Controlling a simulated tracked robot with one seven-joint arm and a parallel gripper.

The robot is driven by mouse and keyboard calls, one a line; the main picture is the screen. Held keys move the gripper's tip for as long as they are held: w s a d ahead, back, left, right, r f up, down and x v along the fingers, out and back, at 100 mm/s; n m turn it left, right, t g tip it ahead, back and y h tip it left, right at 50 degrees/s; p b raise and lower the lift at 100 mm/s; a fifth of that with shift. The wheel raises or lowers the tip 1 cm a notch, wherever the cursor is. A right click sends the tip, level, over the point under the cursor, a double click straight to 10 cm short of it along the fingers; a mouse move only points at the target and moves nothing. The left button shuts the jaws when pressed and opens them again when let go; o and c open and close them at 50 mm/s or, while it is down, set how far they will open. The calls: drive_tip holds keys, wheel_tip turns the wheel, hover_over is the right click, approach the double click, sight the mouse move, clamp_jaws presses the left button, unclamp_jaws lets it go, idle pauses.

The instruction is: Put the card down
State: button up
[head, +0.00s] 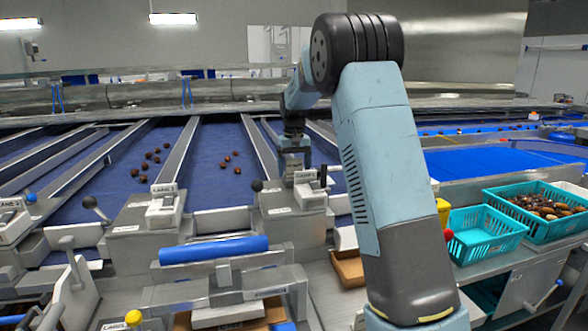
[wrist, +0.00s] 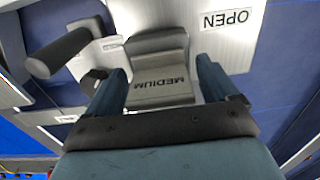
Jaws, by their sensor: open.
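A grey metallic piece marked MEDIUM (wrist: 160,88) lies between the two fingers of my gripper (wrist: 162,66) in the wrist view; the word reads upside down. I cannot tell whether this is the card itself or a card seated in a holder. My gripper is open, with a finger on each side of the piece. In the head view my gripper (head: 294,156) hangs low over the gate housing at the end of a lane, just behind a white lane label block (head: 308,178). No separate loose card is visible in the head view.
A black lever knob (wrist: 44,66) and an OPEN label (wrist: 228,19) flank the marked piece. Blue lanes carry brown dates (head: 231,164). A blue roller (head: 214,250) lies in front. Teal baskets (head: 486,240) stand at right, one with dates. A cardboard box (head: 346,268) sits below.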

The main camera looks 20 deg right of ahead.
wheel_tip(320, 180, up, 12)
drive_tip(key=shift+f, duration=0.2)
drive_tip(key=shift+s+d+r, duration=0.1)
drive_tip(key=shift+s+r, duration=0.15)
drive_tip(key=shift+r, duration=0.2)
drive_tip(key=s+r+t, duration=0.1)
drive_tip(key=s+r, duration=0.2)
drive_tip(key=s, duration=0.8)
drive_tip(key=s+r+t, duration=0.2)
drive_tip(key=s, duration=0.9)
drive_tip(key=s+f+t, duration=0.1)
drive_tip(key=s+f, duration=0.3)
drive_tip(key=s, duration=0.7)
drive_tip(key=s+f+t, duration=0.1)
drive_tip(key=s+f, duration=0.4)
drive_tip(key=s, duration=0.6)
drive_tip(key=shift+s+t, duration=0.25)
drive_tip(key=shift+t, duration=0.05)
drive_tip(key=shift+f, duration=0.1)
